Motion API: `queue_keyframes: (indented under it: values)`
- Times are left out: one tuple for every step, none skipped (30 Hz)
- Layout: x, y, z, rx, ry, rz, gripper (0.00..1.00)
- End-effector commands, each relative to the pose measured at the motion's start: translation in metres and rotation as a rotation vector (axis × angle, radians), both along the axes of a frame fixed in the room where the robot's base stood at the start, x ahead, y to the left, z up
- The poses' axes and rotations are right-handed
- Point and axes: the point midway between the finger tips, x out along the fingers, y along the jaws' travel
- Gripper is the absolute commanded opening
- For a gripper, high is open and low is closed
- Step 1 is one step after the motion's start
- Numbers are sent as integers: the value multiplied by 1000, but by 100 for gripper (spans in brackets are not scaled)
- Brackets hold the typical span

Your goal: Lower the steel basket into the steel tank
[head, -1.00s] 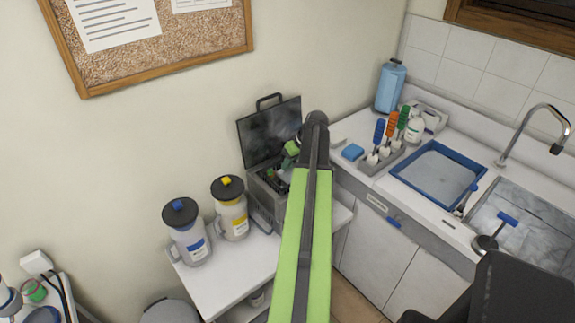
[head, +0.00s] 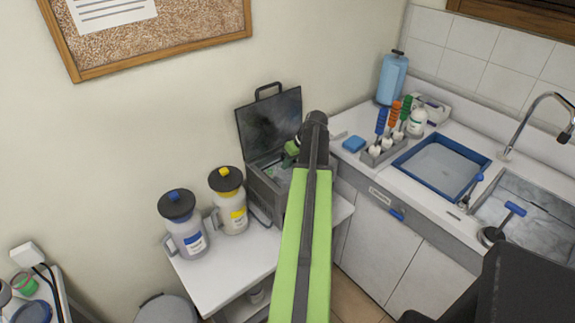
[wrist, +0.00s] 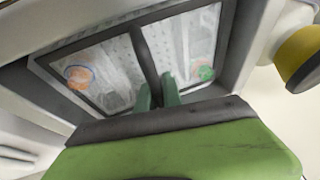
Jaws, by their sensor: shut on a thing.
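The steel tank (head: 264,194) stands at the back of the white table with its dark lid raised against the wall. My gripper (head: 291,149) is over the tank opening, partly hidden behind my arm. In the wrist view my green fingers (wrist: 158,97) are shut on the dark central bar of the steel basket (wrist: 147,50). The basket appears within the tank's opening, framed by the tank wall (wrist: 243,42). An orange ring and a green ring show in its two halves. I cannot tell whether the basket touches the tank's bottom.
A yellow-labelled jug (head: 232,212) and a blue-labelled jug (head: 184,235) stand left of the tank on the table (head: 236,270). The yellow-topped jug also shows at the wrist view's right edge (wrist: 300,60). A counter with a blue tray (head: 441,168) and sink is to the right.

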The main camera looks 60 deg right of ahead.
Motion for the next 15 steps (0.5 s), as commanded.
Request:
queue_keyframes:
  values:
    - [0, 0, -3, 0, 0, 0, 0]
    - [0, 0, -4, 0, 0, 0, 0]
    - [0, 0, -5, 0, 0, 0, 0]
    - [0, 0, -6, 0, 0, 0, 0]
    - [0, 0, -7, 0, 0, 0, 0]
    - [0, 0, -8, 0, 0, 0, 0]
    - [0, 0, -9, 0, 0, 0, 0]
    - [0, 0, -10, 0, 0, 0, 0]
    - [0, 0, -11, 0, 0, 1, 0]
    - [0, 0, -12, 0, 0, 1, 0]
    - [0, 0, -13, 0, 0, 1, 0]
    - [1, 0, -14, 0, 0, 1, 0]
    - [1, 0, -15, 0, 0, 1, 0]
    - [1, 0, -16, 0, 0, 1, 0]
    - [1, 0, -17, 0, 0, 1, 0]
